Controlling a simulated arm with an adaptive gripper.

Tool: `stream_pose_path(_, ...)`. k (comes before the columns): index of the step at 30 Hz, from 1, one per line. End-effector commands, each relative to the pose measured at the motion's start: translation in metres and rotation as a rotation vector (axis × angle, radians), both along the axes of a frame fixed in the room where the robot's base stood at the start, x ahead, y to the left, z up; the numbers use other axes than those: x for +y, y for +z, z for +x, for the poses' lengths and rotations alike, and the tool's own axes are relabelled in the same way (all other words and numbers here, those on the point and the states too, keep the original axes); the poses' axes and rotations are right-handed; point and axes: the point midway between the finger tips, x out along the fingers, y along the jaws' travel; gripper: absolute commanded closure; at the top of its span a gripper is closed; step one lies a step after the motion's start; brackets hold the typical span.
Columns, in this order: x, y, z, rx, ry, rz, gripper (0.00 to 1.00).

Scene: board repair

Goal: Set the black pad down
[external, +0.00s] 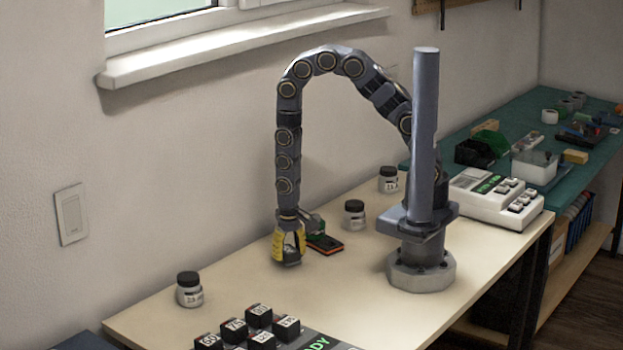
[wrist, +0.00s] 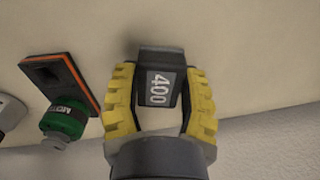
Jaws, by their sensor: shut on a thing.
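My gripper (external: 289,256) points down low over the light tabletop, left of my arm's base. Its yellow fingers (wrist: 160,100) are shut on the black pad (wrist: 161,60), which has a dark block shape and a white "400" label in the wrist view. In the external view the pad shows only as a small dark patch between the fingers. I cannot tell whether it touches the table.
An orange-edged dark block (wrist: 68,82) with a green-capped part (wrist: 62,122) lies close beside my gripper. Jars stand at front left (external: 189,290), behind (external: 354,213) and further back (external: 388,180). Black numbered cubes (external: 258,316) sit in front. The tabletop (external: 230,270) between is clear.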

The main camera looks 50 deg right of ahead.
Motion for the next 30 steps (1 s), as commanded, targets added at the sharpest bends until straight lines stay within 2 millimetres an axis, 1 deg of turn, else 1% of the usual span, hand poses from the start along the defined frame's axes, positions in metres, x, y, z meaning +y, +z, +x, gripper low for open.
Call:
stream_pose_path(1,-0.0004,-0.0073,-0.0011,0.004,0.000,-0.002,0.85)
stream_pose_path(3,-0.0005,-0.0125,-0.0009,0.002,0.000,-0.001,0.85)
stream_pose_path(10,-0.0004,-0.0126,-0.0002,-0.001,0.000,0.000,0.85)
stream_pose_path(14,-0.0004,-0.0159,-0.0003,0.000,0.000,-0.001,0.85)
stream_pose_path(15,-0.0004,-0.0153,-0.0001,-0.001,0.000,0.000,0.39)
stream_pose_path(16,-0.0003,-0.0152,0.0000,-0.001,0.000,0.000,0.31)
stream_pose_path(26,-0.0004,-0.0144,-0.0002,-0.001,0.000,0.000,0.31)
stream_pose_path(30,-0.0002,-0.0061,0.0002,-0.001,0.000,0.001,0.31)
